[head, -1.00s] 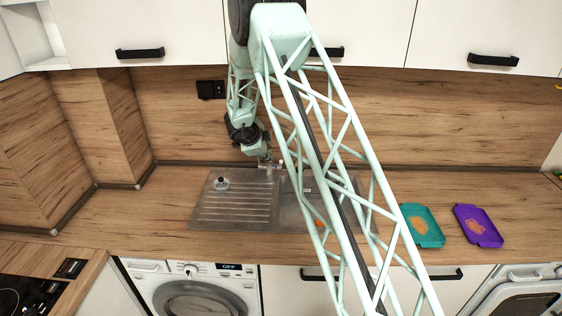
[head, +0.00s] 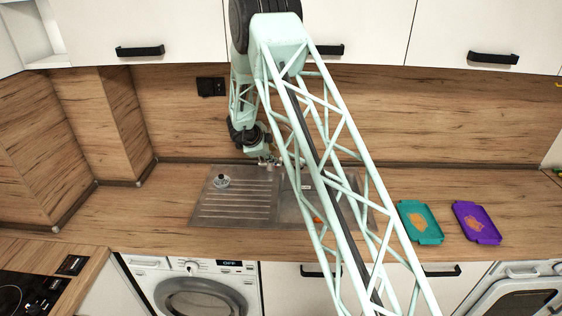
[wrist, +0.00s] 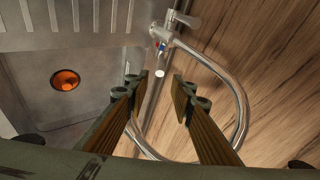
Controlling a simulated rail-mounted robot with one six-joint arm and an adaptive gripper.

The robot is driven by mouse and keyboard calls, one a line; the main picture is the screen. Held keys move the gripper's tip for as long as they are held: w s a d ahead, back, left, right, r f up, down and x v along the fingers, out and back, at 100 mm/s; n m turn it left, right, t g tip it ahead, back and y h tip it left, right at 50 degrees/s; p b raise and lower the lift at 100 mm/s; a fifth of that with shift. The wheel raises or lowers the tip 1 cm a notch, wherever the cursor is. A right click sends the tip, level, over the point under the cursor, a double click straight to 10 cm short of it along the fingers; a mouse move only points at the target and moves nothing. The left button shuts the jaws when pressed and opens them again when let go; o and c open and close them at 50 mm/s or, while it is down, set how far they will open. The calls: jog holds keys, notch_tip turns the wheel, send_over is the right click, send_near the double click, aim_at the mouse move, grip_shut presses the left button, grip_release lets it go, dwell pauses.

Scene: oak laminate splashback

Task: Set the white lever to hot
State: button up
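The chrome tap (wrist: 165,35) stands behind the sink, with a long curved spout (wrist: 240,105) looping toward the lower right in the wrist view. Red and blue marks show on its body. Just below them is a small white round tip (wrist: 160,73), which appears to be the end of the white lever seen nearly end-on; its exact angle is unclear. My gripper (wrist: 161,88) is open, its two ribbed fingers apart, with the white tip in line with the gap between them. I cannot tell contact. In the head view the tap (head: 268,160) is small and partly hidden by my wrist.
The steel sink and drainboard (head: 235,205) have an orange-lit drain (wrist: 65,80). A round item (head: 221,181) sits on the drainboard. A teal tray (head: 420,222) and a purple tray (head: 477,222) lie to the right. The wooden splashback (head: 440,120) is close behind the tap.

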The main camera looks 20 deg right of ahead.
aim_at(281, 160)
jog(key=shift+p+x, duration=0.85)
jog(key=shift+x, duration=5.55)
jog(key=shift+a, duration=0.1)
jog(key=shift+c, duration=0.4)
grip_shut()
